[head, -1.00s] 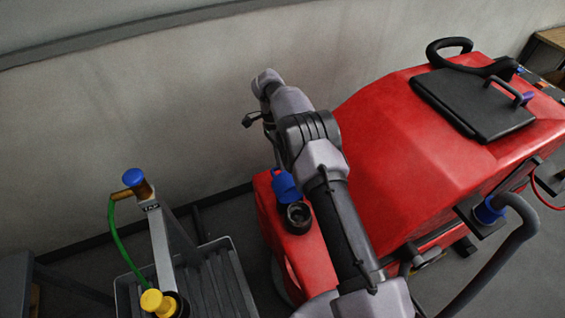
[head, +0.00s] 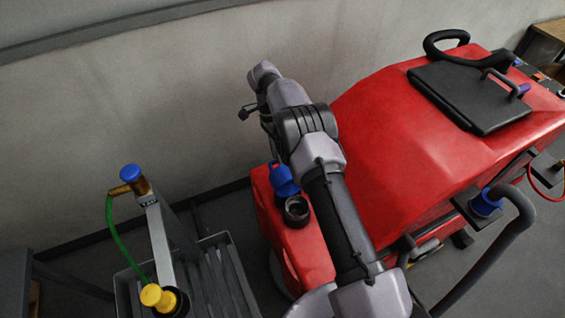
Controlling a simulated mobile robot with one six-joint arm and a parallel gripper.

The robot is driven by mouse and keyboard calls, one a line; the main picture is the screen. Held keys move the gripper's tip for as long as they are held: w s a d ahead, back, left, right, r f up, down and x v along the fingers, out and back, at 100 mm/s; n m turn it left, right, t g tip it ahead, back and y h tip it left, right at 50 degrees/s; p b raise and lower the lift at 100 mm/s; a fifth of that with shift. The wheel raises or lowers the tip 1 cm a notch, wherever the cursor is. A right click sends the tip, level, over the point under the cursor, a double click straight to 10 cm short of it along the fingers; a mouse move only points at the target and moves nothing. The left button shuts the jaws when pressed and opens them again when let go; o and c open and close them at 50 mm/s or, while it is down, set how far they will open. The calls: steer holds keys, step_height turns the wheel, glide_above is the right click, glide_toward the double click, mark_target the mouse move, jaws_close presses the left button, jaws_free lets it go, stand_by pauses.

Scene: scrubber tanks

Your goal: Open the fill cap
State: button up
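The blue fill cap (head: 284,181) is on the front corner of the red scrubber machine (head: 400,150). It stands tilted up behind the black fill neck (head: 296,211), whose dark round mouth shows uncovered. My arm rises from the bottom of the head view, passing just right of the neck and cap. My gripper (head: 246,112) is at the far end of the arm, above and left of the cap and apart from it, against the wall. It is small and partly hidden by my wrist, so its opening cannot be made out.
A tap with a blue knob (head: 132,172) and green hose stands at left over a grey slatted basin (head: 232,262). A yellow knob (head: 158,298) is at its front. The grey wall is close behind. A black lid (head: 470,95) lies on the machine.

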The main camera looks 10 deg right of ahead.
mark_target(285, 176)
steer(key=s+d+r, duration=0.1)
steer(key=s+r, duration=0.1)
steer(key=s, duration=0.6)
steer(key=s+d+r+p, duration=0.1)
steer(key=s+r, duration=0.1)
steer(key=s, duration=0.6)
steer(key=shift+r, duration=0.25)
steer(key=shift+d, duration=0.1)
steer(key=shift+w, duration=0.15)
steer(key=shift+c, duration=1.4)
steer(key=w+t+b, duration=0.1)
steer(key=b, duration=0.2)
steer(key=w+t+y+b, duration=0.1)
steer(key=b, duration=0.1)
steer(key=shift+d+r+t+b, duration=0.1)
steer(key=shift+r+t+b, duration=0.3)
jaws_close()
step_height(285, 176, up, 5)
steer(key=d+t+y+b, duration=0.2)
steer(key=t+b, duration=0.3)
steer(key=b, duration=0.1)
steer(key=b+x, duration=0.2)
steer(key=x, duration=0.2)
steer(key=w+b+x, duration=0.1)
steer(key=b+x, duration=0.1)
steer(key=x, duration=0.3)
steer(key=shift+w, duration=0.1)
